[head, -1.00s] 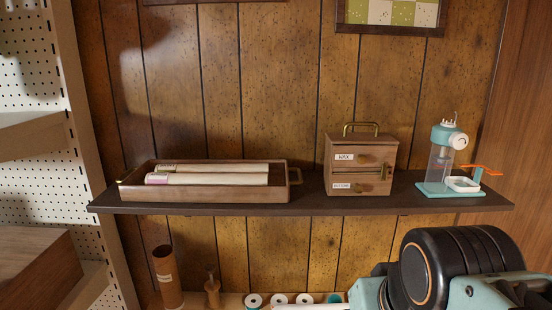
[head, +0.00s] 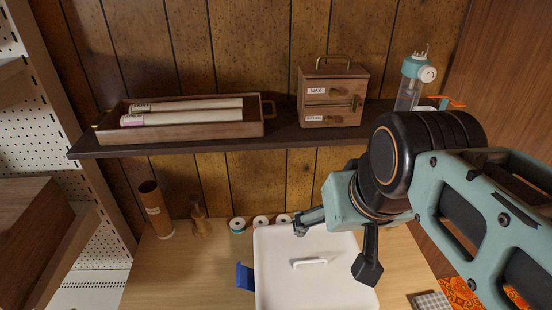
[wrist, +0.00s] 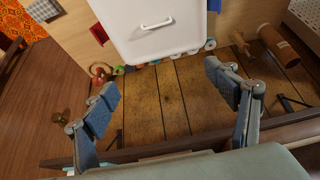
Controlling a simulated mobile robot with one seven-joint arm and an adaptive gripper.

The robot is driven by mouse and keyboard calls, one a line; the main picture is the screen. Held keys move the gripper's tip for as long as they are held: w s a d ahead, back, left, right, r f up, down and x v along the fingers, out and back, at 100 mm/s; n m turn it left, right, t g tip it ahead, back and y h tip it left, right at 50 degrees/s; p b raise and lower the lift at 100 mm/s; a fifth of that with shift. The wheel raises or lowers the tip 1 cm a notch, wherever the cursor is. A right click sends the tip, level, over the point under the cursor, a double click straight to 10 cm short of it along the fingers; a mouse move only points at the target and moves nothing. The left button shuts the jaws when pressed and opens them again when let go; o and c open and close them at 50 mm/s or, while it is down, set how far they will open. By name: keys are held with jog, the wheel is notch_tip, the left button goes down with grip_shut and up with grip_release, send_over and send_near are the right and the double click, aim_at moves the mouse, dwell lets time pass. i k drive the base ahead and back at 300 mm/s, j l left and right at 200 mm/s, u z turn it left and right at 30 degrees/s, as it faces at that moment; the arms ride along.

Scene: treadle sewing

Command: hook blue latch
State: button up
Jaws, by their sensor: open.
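A blue latch (head: 244,277) sticks out from the left side of a white box with a flat lid (head: 275,255) in the head view. In the wrist view the blue latch (wrist: 214,5) is at the top edge, on the right side of the white lid (wrist: 135,38). I cannot tell from these frames whether it is hooked. My gripper (head: 334,250) is open and empty, its fingers spread in front of the lid in the head view, apart from the latch. In the wrist view my gripper (wrist: 162,82) frames wood panelling. A red latch (wrist: 99,34) is on the lid's opposite side.
A dark shelf (head: 200,145) above the table carries a wooden tray (head: 180,131), a small drawer chest (head: 332,92) and a teal-topped dispenser (head: 415,80). Thread spools (head: 260,221), a brown tube (head: 155,210) and a patterned cloth (head: 460,292) surround the box.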

aim_at(245, 278)
jog(key=j+z, duration=0.1)
jog(key=z, duration=0.25)
jog(key=j+z, duration=0.1)
jog(key=z, duration=0.25)
jog(key=k+j+z, duration=0.6)
jog(key=j, duration=0.25)
jog(key=k+j+z, duration=0.15)
jog(key=k+j, duration=1.15)
jog(key=k+j+z, duration=0.05)
